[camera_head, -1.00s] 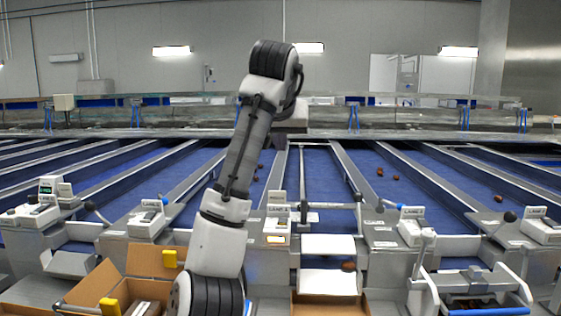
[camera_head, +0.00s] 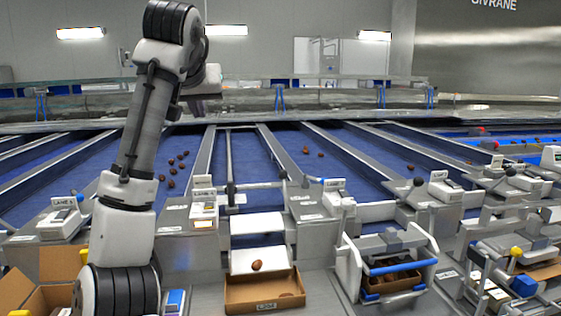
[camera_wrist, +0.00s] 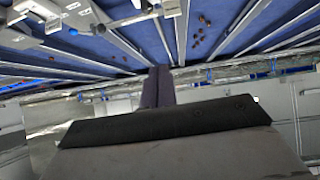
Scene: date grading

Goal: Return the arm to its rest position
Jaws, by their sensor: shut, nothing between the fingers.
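My arm (camera_head: 140,130) stands raised on the left of the head view, bent at a high elbow. Its far end is folded back behind the elbow, so the fingers cannot be made out there. In the wrist view my gripper (camera_wrist: 159,72) shows as two dark fingers side by side, shut, with nothing between them. The fingers are in the air, apart from the lanes and equipment seen beyond them.
Blue sorting lanes (camera_head: 240,160) with metal dividers run away from me, carrying scattered dates (camera_head: 172,170). An open cardboard box (camera_head: 264,292) sits below a white chute (camera_head: 258,258) holding one date. A blue-handled crate (camera_head: 392,280) stands to its right.

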